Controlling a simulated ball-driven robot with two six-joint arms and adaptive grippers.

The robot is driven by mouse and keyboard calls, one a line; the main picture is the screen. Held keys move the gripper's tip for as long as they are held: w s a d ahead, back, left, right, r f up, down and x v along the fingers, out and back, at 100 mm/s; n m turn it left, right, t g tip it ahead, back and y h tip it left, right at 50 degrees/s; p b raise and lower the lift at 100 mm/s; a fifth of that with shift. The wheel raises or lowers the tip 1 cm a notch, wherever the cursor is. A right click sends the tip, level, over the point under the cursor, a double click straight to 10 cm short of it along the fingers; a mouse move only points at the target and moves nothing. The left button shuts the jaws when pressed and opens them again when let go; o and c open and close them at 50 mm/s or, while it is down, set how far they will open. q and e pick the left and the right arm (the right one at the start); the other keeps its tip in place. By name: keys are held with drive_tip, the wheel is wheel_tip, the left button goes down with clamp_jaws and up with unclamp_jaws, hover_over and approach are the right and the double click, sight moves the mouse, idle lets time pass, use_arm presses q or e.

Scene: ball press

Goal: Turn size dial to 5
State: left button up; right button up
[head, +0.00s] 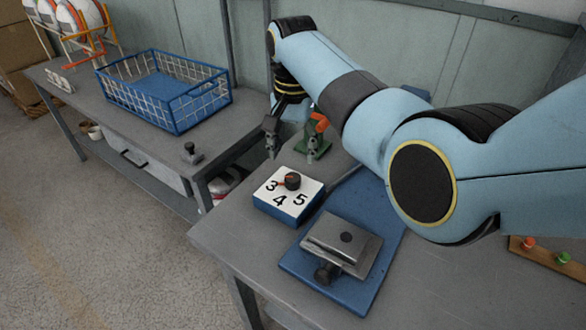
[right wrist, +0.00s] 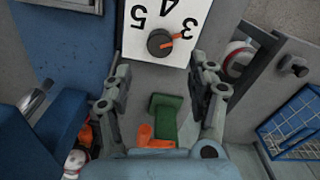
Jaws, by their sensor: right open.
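The size dial is a dark round knob (head: 292,181) with an orange pointer on a blue box (head: 270,208) with a white top marked 3, 4 and 5. The pointer is turned toward the 3. In the right wrist view the knob (right wrist: 160,43) also shows its orange pointer aimed at the 3. My right gripper (head: 291,150) is open and empty, above and behind the dial box in the head view. In the right wrist view its two fingers (right wrist: 163,72) are spread wide, with the knob beyond the tips and between them. My left gripper is not in view.
A metal press block (head: 342,242) on a blue base (head: 310,272) stands in front of the dial. A green part with an orange lever (head: 320,124) stands behind it. A blue wire basket (head: 165,92) is on the left table. Red and green buttons (head: 545,250) are at right.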

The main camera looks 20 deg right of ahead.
sight(293, 176)
wheel_tip(293, 176, down, 4)
drive_tip(key=shift+w+d+f, duration=0.1)
drive_tip(key=shift+w, duration=0.05)
wheel_tip(293, 176, down, 3)
drive_tip(key=shift+r+b, duration=0.1)
drive_tip(key=shift+b, duration=0.45)
drive_tip(key=shift+f, duration=0.25)
drive_tip(key=c, duration=0.4)
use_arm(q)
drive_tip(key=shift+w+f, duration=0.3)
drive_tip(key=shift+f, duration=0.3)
use_arm(e)
drive_tip(key=c, duration=0.7)
